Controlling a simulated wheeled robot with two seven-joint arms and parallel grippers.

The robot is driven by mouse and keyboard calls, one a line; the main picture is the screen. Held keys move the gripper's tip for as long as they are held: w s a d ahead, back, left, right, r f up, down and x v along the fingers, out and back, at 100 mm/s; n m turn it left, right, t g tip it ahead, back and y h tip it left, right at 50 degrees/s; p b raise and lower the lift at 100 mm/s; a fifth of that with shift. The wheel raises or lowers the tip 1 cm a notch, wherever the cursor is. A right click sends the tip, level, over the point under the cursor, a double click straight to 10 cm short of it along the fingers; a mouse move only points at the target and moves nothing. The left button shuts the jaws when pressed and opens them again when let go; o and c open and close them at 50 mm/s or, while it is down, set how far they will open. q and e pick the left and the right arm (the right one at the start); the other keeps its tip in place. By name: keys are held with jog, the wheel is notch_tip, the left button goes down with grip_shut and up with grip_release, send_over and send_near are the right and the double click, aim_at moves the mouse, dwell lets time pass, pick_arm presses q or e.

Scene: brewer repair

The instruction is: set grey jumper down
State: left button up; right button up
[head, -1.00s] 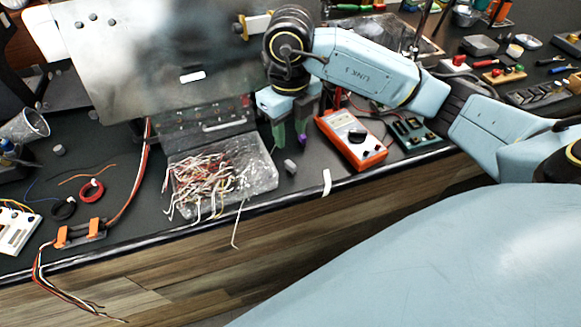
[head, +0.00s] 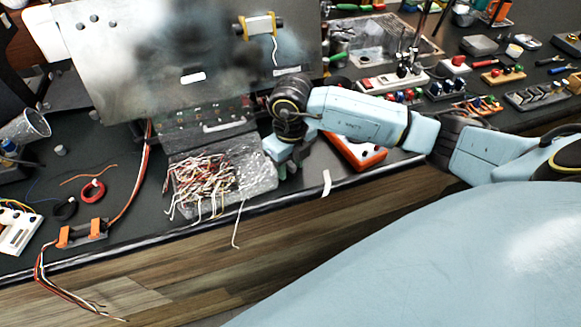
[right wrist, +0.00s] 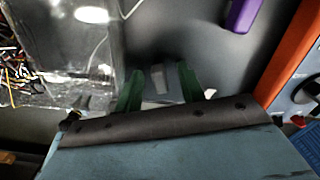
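The grey jumper (right wrist: 158,77) is a small grey piece that shows between the green fingers of my right gripper (right wrist: 160,82) in the right wrist view. The fingers stand apart, with a gap visible on both sides of the jumper, so the gripper looks open around it. The jumper appears to be at the dark bench top. In the head view my right gripper (head: 287,168) is low over the bench near its front edge, just right of the clear tray; its fingertips and the jumper are hidden there. My left gripper is not in view.
A clear tray of tangled wires (head: 215,180) stands close on the left. An orange multimeter (head: 360,155) lies to the right, partly behind my arm. A purple piece (right wrist: 241,14) lies beyond the fingers. The bench's front edge is close.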

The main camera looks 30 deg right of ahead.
grip_shut()
